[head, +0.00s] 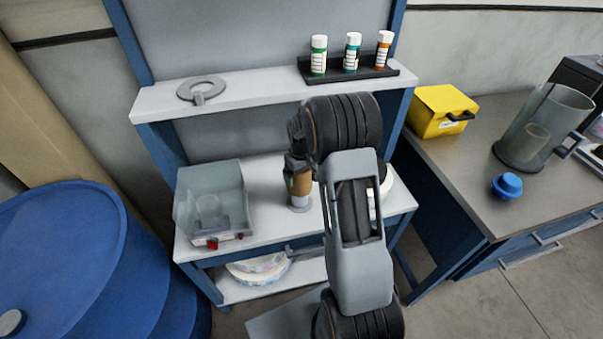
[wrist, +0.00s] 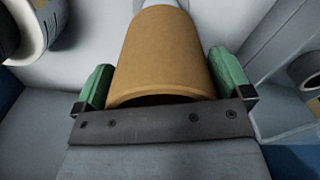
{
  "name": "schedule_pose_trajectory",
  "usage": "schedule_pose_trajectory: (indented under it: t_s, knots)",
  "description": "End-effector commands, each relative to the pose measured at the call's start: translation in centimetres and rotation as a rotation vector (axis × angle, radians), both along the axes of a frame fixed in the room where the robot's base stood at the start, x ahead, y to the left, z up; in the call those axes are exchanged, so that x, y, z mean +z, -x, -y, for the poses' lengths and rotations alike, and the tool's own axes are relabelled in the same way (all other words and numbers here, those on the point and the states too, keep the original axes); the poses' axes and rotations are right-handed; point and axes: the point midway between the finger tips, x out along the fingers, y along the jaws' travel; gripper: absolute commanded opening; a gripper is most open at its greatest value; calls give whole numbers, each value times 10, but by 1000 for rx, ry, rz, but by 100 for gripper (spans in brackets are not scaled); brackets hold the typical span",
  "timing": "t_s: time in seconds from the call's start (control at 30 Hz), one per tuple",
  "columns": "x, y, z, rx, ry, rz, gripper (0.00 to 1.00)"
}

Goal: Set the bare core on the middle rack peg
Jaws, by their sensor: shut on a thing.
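The bare core (head: 299,184) is a brown cardboard tube, upright over the middle shelf of the rack in the head view. In the wrist view the core (wrist: 163,55) fills the middle, its near rim open and dark inside. My gripper (wrist: 165,95) is shut on it, with a green finger pad on each side. A short pale grey cylinder, apparently the peg (head: 299,203), shows just below the core. A pale piece also shows past the core's far end in the wrist view (wrist: 160,4). I cannot tell whether the core is around the peg or just above it.
A clear-covered box (head: 212,203) with a red button (head: 212,244) stands left of the core. A white reel (head: 387,184) is partly hidden behind my arm. More reels (head: 258,268) lie on the lower shelf. Bottles (head: 353,52) stand on the upper shelf (head: 245,94).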

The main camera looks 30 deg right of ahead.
Motion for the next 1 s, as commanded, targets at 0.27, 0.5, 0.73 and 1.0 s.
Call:
schedule_pose_trajectory:
  t_s: [0.27, 0.5, 0.73, 1.0]
  knots:
    - [0, 2, 0, 0, 0, 0, 72]
    - [0, 2, 0, 1, 0, 0, 72]
    - [-5, 2, 0, 1, 0, 0, 72]
    - [-16, 2, 0, 0, 0, 0, 72]
